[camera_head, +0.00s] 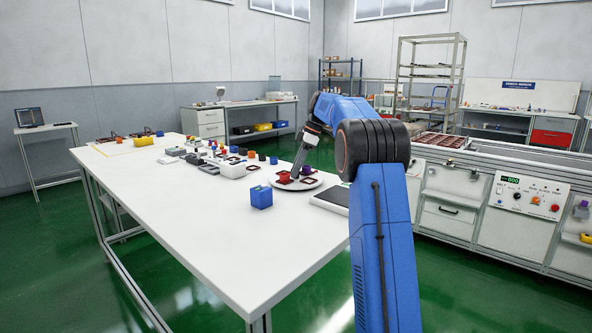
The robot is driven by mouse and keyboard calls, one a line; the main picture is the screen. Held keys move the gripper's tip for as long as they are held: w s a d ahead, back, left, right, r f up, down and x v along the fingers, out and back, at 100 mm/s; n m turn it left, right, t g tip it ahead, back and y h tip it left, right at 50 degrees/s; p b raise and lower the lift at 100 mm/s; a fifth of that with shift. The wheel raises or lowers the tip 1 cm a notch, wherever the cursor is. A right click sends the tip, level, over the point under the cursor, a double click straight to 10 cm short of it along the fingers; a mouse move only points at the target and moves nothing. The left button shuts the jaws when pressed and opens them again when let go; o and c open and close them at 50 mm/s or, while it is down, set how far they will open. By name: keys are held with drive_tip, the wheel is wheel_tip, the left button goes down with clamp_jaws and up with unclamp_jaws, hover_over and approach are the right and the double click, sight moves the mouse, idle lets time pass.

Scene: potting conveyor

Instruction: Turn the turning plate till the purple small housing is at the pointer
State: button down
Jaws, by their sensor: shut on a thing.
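The turning plate (297,187) is a pale round disc on the white table, near its right edge. A small purple housing (307,170) is on the plate's far side, right of my gripper. A red housing (284,178) is on its left side, and a dark red square piece (308,181) is at the front right. My gripper (296,174) reaches down over the plate, between the red and purple housings. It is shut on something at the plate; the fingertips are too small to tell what. I cannot make out the pointer.
A blue box (261,197) stands on the table (200,220) just left of the plate. A dark flat panel (331,199) lies to its right. Several small coloured parts cluster behind and left. The table's front is clear. A conveyor (445,141) runs on the right.

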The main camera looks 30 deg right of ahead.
drive_tip(key=c, duration=1.8)
unclamp_jaws()
drive_tip(key=shift+c, duration=0.2)
drive_tip(key=v, duration=1.7)
drive_tip(key=shift+d+r, duration=0.15)
drive_tip(key=shift+s, duration=0.1)
drive_tip(key=shift+s, duration=0.1)
